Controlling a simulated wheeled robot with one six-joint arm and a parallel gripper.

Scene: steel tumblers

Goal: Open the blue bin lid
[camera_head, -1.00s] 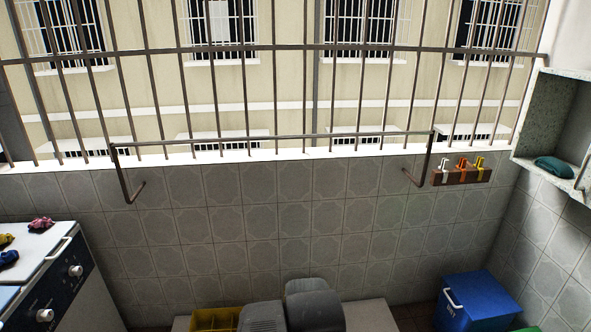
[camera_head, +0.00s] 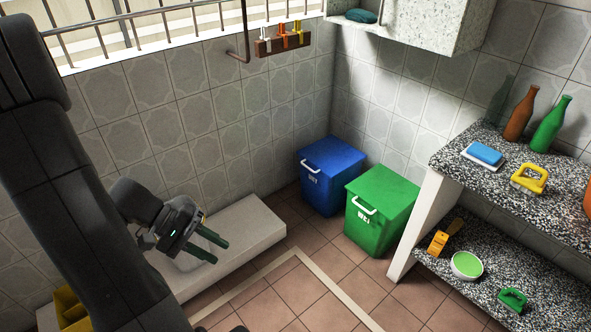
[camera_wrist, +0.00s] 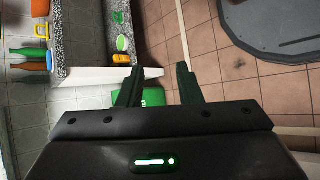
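The blue bin (camera_head: 325,190) stands on the floor in the corner, against the tiled wall. Its blue lid (camera_head: 332,157) looks shut, with a white handle (camera_head: 309,166) at the front. My gripper (camera_head: 221,252) is to the left of the bin, well apart from it, above a pale low ledge. In the wrist view my gripper (camera_wrist: 159,68) has its two dark fingers spread with nothing held between them. The blue bin cannot be made out in the wrist view.
A green bin (camera_head: 376,220) stands right of the blue one; part of it shows beyond my fingers in the wrist view (camera_wrist: 154,97). A speckled counter (camera_head: 460,163) with bottles and a lower shelf is at right. The pale ledge (camera_head: 245,225) runs along the wall. Tiled floor ahead is clear.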

